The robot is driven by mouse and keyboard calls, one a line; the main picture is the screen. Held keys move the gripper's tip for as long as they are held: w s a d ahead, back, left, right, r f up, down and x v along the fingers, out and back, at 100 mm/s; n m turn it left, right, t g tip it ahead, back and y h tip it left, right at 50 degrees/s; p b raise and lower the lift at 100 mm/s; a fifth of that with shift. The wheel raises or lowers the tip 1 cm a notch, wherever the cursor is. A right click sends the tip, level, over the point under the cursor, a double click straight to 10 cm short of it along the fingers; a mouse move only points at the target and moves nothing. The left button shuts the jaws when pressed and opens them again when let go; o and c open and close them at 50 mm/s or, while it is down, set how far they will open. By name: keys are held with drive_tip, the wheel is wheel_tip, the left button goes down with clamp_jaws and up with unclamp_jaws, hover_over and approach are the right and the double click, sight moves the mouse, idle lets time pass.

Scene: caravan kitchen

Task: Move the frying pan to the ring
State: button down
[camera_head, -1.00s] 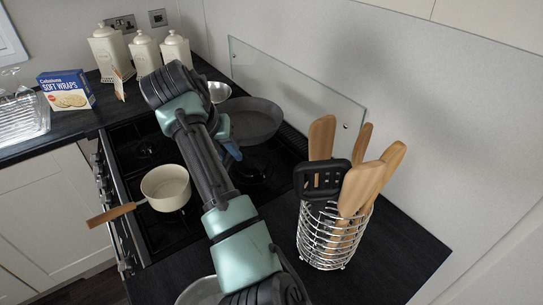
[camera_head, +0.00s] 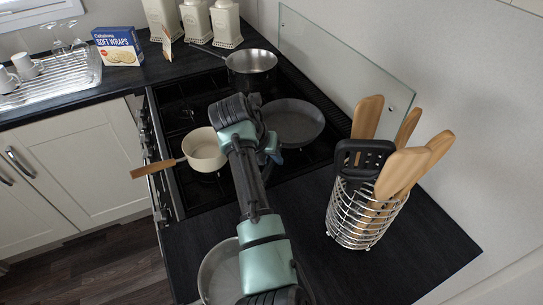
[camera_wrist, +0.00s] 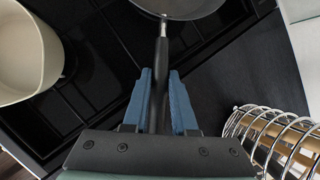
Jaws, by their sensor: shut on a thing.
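The dark grey frying pan (camera_head: 293,123) is over the right side of the black hob (camera_head: 180,113), right of the cream saucepan. I cannot tell whether its base touches the hob. The pan appears level. My gripper (camera_head: 274,155) is shut on its handle. In the wrist view, the blue fingers of my gripper (camera_wrist: 160,78) are on both sides of the dark handle, and part of the frying pan (camera_wrist: 180,8) shows at the top edge. The ring under the pan is hidden by it.
A cream saucepan (camera_head: 204,149) stands left of my arm, its wooden handle past the hob's front. A steel pot (camera_head: 252,69) stands behind the pan. A wire utensil holder (camera_head: 365,212) stands right, a glass panel (camera_head: 345,65) behind. Another pan (camera_head: 218,272) is partly hidden by my arm.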

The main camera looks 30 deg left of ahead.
drive_tip(key=shift+w+r, duration=0.1)
drive_tip(key=shift+f, duration=0.4)
drive_tip(key=c, duration=1.1)
unclamp_jaws()
drive_tip(key=shift+f, duration=0.2)
drive_tip(key=shift+c, duration=0.2)
drive_tip(key=o, duration=0.4)
drive_tip(key=shift+o, duration=0.2)
drive_tip(key=shift+r, duration=0.1)
drive_tip(key=v, duration=1.3)
drive_tip(key=shift+w, duration=0.1)
